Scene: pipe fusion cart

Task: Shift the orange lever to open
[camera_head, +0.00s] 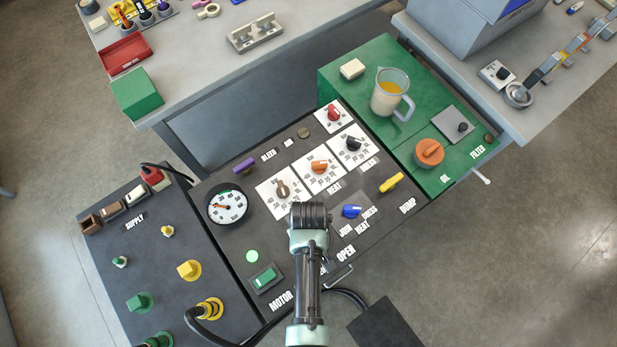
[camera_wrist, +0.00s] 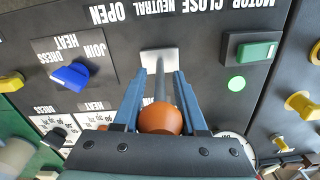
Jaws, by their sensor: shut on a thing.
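The orange lever (camera_wrist: 160,119) shows in the wrist view as a round orange knob on a grey stem. The stem rises from a pale slot plate (camera_wrist: 159,60) in the dark panel. My gripper (camera_wrist: 161,80) has its two blue fingers on either side of the lever and is shut on it. The plate lies by the printed word NEUTRAL (camera_wrist: 156,9), between OPEN (camera_wrist: 109,14) and CLOSE (camera_wrist: 200,6), which read upside down. In the head view my arm hides the lever and the fingertips.
A blue knob (camera_wrist: 71,77) and a green switch (camera_wrist: 257,51) flank the lever on the panel. A pressure gauge (camera_head: 229,206) and several dials sit behind. A jug (camera_head: 390,92) stands on the green top at right. Cables run near the cart's front.

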